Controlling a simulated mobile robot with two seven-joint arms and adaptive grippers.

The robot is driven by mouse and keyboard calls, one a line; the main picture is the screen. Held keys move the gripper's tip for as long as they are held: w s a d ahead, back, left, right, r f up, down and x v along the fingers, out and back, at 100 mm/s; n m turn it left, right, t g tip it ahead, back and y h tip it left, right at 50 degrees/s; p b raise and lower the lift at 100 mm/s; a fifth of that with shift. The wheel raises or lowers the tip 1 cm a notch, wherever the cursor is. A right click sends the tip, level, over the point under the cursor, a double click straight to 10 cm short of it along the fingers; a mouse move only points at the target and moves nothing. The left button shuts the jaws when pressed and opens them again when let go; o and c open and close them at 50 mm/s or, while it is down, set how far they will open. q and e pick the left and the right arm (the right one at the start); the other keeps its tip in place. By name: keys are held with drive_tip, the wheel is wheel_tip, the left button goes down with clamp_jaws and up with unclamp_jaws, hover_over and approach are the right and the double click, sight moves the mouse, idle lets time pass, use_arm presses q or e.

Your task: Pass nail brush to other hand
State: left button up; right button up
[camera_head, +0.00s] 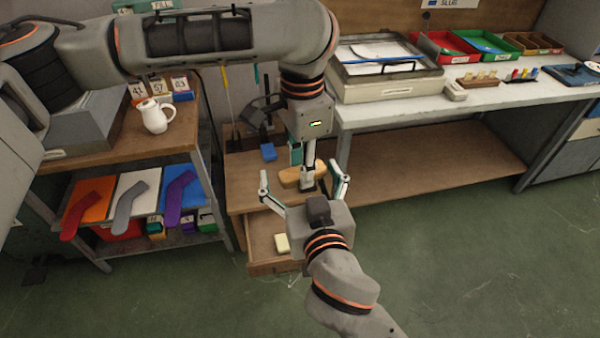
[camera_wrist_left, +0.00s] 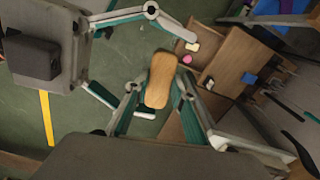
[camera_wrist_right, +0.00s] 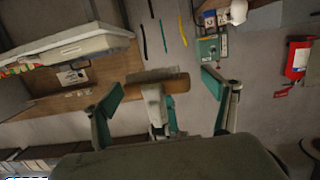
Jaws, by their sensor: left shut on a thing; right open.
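The nail brush (camera_head: 289,176), a tan wooden block, is held in the air by my left gripper (camera_head: 308,180), which points down from above. In the left wrist view the brush (camera_wrist_left: 161,78) lies upright in the picture between the left fingers. My right gripper (camera_head: 302,172) is open, and its fingers are spread wide on either side of the brush and the left fingers. In the right wrist view the brush (camera_wrist_right: 165,80) lies across the gap between the right fingers, with a left finger in front of it. I cannot tell whether the right fingers touch it.
Below is a low wooden cabinet with an open drawer (camera_head: 262,237) holding a pale block (camera_head: 282,243). A blue item (camera_head: 268,152) sits on the cabinet. A shelf with a white jug (camera_head: 154,115) stands left, a white-topped bench (camera_head: 400,112) right. Floor in front is clear.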

drive_tip(key=c, duration=1.2)
use_arm(q)
drive_tip(key=o, duration=1.2)
drive_tip(key=shift+r, duration=0.1)
